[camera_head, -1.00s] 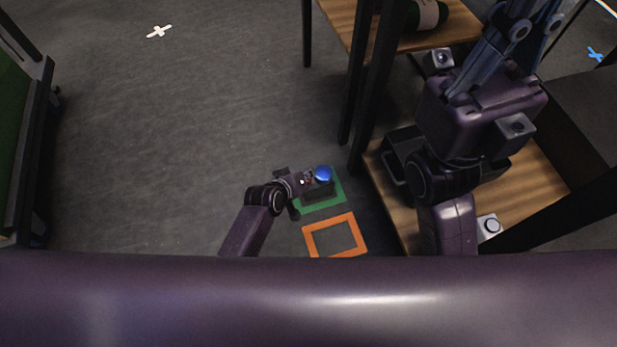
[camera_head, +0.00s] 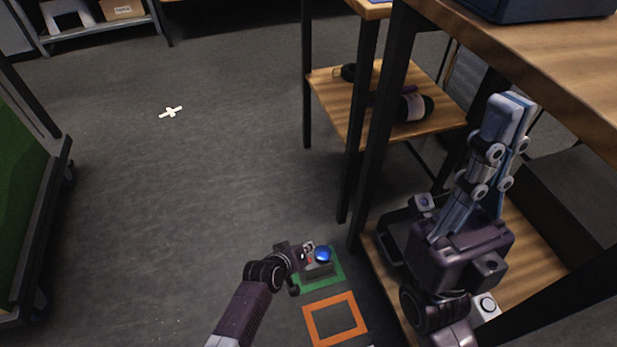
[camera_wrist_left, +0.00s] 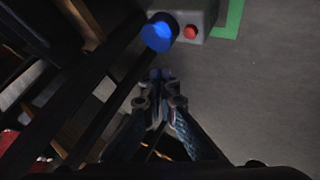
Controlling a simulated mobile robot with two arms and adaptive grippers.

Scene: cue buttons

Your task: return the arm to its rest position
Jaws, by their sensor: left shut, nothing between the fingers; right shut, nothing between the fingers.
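My left gripper (camera_head: 307,247) is low over the floor, just left of a blue dome button (camera_head: 323,255) in the head view. The dome sits on a grey box inside a green square outline (camera_head: 338,280). In the left wrist view my left gripper (camera_wrist_left: 160,78) is shut and empty. The blue dome (camera_wrist_left: 159,33) lies past its fingertips, with a small red button (camera_wrist_left: 191,31) beside it on the box; I cannot tell if the fingertips touch anything. My right gripper (camera_head: 507,105) points up, shut and empty, beside the wooden table.
An orange square outline (camera_head: 335,318) lies in front of the green one. A wooden table (camera_head: 560,60) with dark legs and a shelf holding a bottle (camera_head: 412,106) stand right. A white button box (camera_head: 486,306) is on the low board. The floor at left is clear around a white cross (camera_head: 171,112).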

